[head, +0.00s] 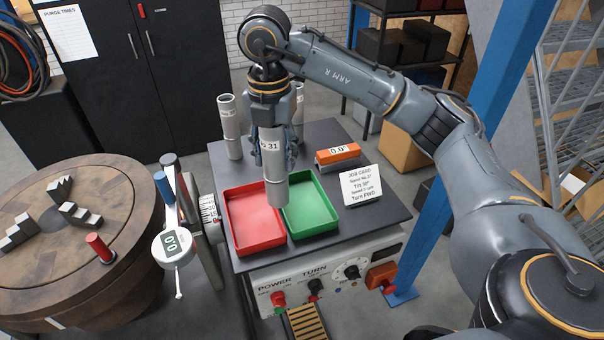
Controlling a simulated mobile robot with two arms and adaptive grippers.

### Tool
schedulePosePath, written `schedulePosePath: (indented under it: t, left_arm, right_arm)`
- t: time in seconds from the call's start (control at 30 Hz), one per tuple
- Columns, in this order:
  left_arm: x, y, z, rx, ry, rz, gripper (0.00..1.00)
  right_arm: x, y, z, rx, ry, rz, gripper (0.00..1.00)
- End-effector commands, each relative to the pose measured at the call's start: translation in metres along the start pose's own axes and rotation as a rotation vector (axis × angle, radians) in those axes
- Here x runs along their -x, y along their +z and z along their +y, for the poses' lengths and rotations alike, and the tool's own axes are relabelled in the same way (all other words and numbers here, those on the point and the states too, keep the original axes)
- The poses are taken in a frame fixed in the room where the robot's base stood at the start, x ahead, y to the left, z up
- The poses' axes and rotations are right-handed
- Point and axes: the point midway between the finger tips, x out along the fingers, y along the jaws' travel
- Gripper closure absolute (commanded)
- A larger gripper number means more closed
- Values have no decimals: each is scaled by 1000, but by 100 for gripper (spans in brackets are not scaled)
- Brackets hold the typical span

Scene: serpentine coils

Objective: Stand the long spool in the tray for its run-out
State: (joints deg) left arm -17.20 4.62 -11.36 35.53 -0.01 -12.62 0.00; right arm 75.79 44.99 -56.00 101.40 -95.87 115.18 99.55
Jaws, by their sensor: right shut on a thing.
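My right gripper (273,158) comes down from above and is shut on a grey cylindrical spool (276,188) with a white label that seems to read 31. The spool hangs roughly upright. Its lower end shows in front of the border between the red tray (254,222) and the green tray (313,211); I cannot tell whether it touches either. Both trays look empty where visible. Two more grey spools stand behind, one at the left (230,128) and one partly hidden behind the gripper (299,103). My left gripper is not in view.
An orange-topped readout (338,154) showing 0.0° and a white job card (361,186) stand right of the trays. A round wooden table (75,215) with stepped metal blocks is at left, beside a dial gauge (172,247). A blue post (460,130) rises at right.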

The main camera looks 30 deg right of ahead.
Motion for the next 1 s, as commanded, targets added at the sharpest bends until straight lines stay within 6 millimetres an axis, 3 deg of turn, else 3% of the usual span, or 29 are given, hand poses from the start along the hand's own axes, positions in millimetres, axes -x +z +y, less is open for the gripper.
schedulePosePath:
  t: [0.2,0.4,0.73,0.83,1.0]
  left_arm:
    - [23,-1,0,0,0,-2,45]
    - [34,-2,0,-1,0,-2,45]
    - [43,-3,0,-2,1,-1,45]
    - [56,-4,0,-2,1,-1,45]
    - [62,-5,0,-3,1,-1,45]
  right_arm:
    - [-20,47,-18,-5,-3,2,100]
    - [-53,71,-26,-1,0,1,100]
    - [-78,89,-33,0,0,0,100]
    - [-91,88,-33,3,-2,1,100]
    - [-107,88,-32,3,2,-1,100]
